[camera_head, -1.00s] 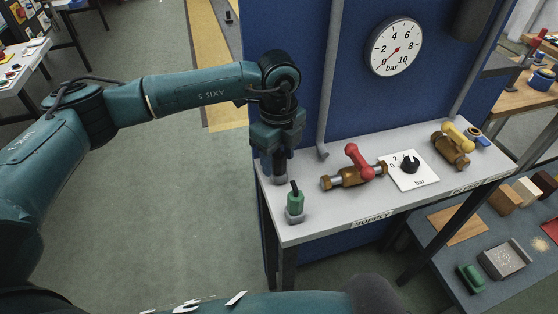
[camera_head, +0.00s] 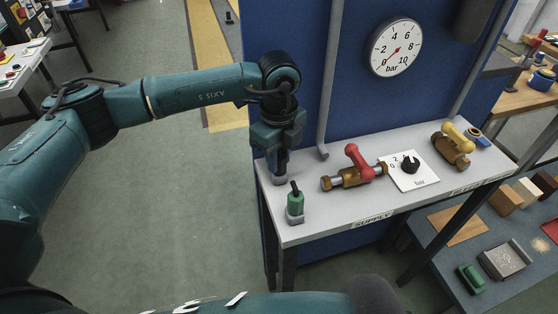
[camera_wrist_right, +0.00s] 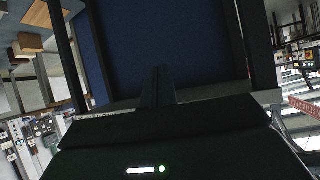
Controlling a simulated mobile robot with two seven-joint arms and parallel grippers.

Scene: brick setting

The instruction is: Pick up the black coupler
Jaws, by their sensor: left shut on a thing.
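My left gripper (camera_head: 279,153) points down at the left end of the white shelf (camera_head: 334,211). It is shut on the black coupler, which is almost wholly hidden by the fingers. A grey holder (camera_head: 280,181) shows just below the fingertips. I cannot tell whether the coupler still touches it. A green coupler (camera_head: 295,202) with a dark top stands in a similar grey holder in front of the gripper. In the right wrist view, my right gripper (camera_wrist_right: 158,86) looks shut and empty, in front of a dark blue panel.
A brown valve with a red handle (camera_head: 357,163), a black knob (camera_head: 410,163) on a white plate, and a valve with a yellow handle (camera_head: 456,140) stand to the right on the shelf. A blue panel (camera_head: 290,30) with a gauge (camera_head: 394,47) rises behind. Open floor lies left.

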